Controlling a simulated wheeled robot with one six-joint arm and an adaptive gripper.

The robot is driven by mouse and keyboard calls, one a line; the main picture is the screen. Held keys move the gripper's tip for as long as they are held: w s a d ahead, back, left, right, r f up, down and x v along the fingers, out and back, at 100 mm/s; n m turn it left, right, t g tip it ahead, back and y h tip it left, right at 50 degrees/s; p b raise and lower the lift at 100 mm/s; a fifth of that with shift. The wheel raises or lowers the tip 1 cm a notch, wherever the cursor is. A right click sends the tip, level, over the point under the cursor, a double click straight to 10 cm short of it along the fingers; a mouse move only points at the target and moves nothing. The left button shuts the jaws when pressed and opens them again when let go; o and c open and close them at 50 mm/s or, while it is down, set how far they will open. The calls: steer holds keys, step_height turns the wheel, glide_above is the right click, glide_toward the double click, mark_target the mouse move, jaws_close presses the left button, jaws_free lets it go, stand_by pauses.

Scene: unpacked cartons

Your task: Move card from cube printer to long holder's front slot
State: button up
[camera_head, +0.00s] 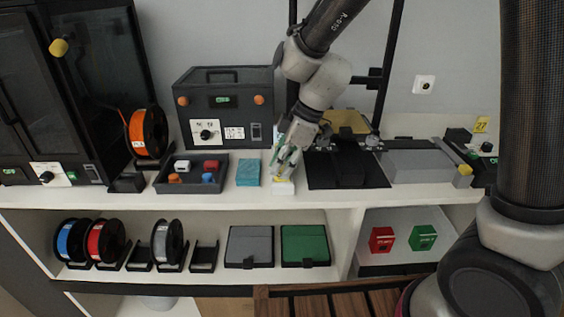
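My gripper (284,166) is low over the counter, just right of the dark box-shaped machine. Its fingers point down at a small white block (284,188) with a yellow patch on top. The gap between the fingers is too small to read, and I cannot tell if a card is in them. The dark box-shaped machine (226,77) has a top handle and orange knobs; it may be the cube printer. A small yellow card (481,125) stands upright at the far right of the counter. I cannot make out which thing is the long holder or its front slot.
Left of my gripper are a teal block (248,173) and a dark tray (166,187) of small coloured parts. An orange spool (148,132) stands further left. A black-bed machine (345,170) is close on the right. The shelf below holds spools and two flat cases.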

steer(key=shift+o, duration=0.8)
steer(key=v, duration=1.2)
